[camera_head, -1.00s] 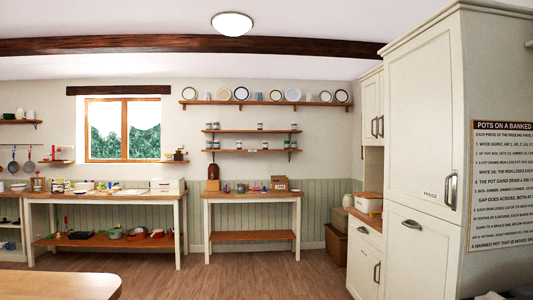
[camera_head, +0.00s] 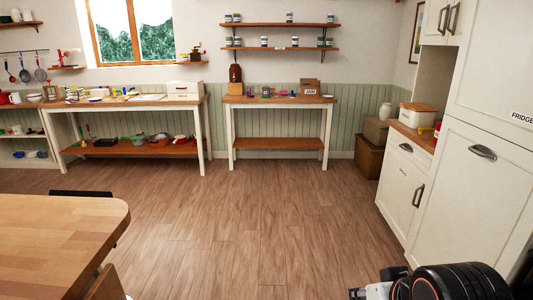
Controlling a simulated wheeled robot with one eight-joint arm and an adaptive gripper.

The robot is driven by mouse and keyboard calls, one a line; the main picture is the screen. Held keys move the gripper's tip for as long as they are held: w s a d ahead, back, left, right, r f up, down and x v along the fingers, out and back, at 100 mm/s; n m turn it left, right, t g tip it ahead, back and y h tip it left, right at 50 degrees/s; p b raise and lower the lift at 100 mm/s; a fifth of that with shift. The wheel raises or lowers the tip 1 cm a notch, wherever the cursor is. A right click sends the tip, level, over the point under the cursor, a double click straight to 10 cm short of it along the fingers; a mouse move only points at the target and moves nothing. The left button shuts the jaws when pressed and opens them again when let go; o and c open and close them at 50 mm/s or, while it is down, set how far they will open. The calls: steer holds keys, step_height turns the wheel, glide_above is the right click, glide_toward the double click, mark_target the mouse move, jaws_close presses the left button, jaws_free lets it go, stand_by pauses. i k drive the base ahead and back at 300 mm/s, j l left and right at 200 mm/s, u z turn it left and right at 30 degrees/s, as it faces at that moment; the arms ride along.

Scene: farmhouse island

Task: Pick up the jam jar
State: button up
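No jar can be picked out for certain as the jam jar. Several small jars stand on the two wall shelves (camera_head: 280,48), too small to read. Small items, one reddish (camera_head: 266,91), sit on the narrow wooden table (camera_head: 240,100) below the shelves. A brown cardboard box (camera_head: 310,87) with a small label stands at that table's right part. Black and grey parts of my arm show at the bottom right; I make out no gripper fingers there, and nothing held shows.
A wooden island top (camera_head: 60,230) fills the lower left, with a chair beside it. The fridge (camera_head: 480,190) and a white cabinet (camera_head: 400,190) line the right. A crowded table (camera_head: 135,103) stands under the window. The wooden floor (camera_head: 250,225) between is clear.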

mark_target(289, 15)
steer(key=i, duration=4.25)
